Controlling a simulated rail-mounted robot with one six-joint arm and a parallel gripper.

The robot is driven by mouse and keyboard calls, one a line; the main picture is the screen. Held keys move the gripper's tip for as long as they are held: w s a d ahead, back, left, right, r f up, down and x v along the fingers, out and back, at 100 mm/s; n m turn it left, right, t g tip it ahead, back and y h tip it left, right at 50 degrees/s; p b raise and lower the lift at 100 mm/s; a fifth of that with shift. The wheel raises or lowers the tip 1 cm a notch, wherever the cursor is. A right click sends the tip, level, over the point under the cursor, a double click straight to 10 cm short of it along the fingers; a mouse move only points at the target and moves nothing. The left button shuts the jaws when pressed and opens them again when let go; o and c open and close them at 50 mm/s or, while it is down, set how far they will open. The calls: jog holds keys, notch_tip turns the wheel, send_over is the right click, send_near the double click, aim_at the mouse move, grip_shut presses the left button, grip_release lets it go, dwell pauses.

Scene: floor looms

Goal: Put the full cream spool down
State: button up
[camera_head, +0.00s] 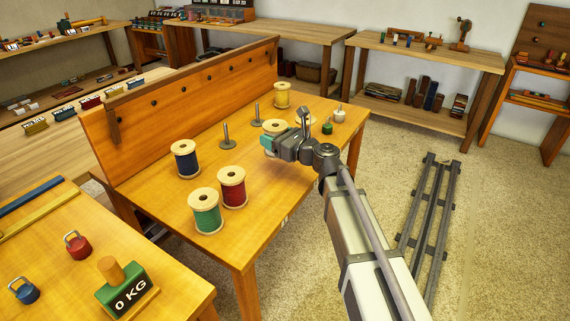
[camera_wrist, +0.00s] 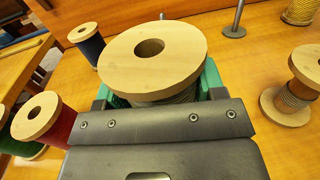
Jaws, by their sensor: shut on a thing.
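My gripper (camera_head: 268,143) has teal fingers shut around a spool with pale wooden flanges. The cream spool (camera_wrist: 152,55) fills the middle of the wrist view, its round top flange and centre hole facing the camera. Only a little of its pale, greyish-cream thread shows below the flange. In the head view its top (camera_head: 275,125) shows just behind the fingers. The spool looks upright; I cannot tell whether its base touches the table. A second spool (camera_wrist: 295,88) with a thin, pale winding stands to the right in the wrist view, largely hidden behind my gripper in the head view.
On the orange table (camera_head: 262,185) stand a navy spool (camera_head: 186,159), a red spool (camera_head: 232,187), a green spool (camera_head: 205,211) and a yellow spool (camera_head: 282,95). Two upright metal pegs (camera_head: 226,137) (camera_head: 257,112) stand behind the gripper.

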notch_tip(320, 180, down, 6)
jog(key=b, duration=0.4)
jog(key=shift+f, duration=0.2)
jog(key=shift+r, duration=0.2)
jog(key=shift+f, duration=0.15)
jog(key=o, duration=1)
jog(key=shift+s+d, duration=0.2)
jog(key=shift+s, duration=0.05)
jog(key=v, duration=1.1)
jog(key=shift+s+d, duration=0.2)
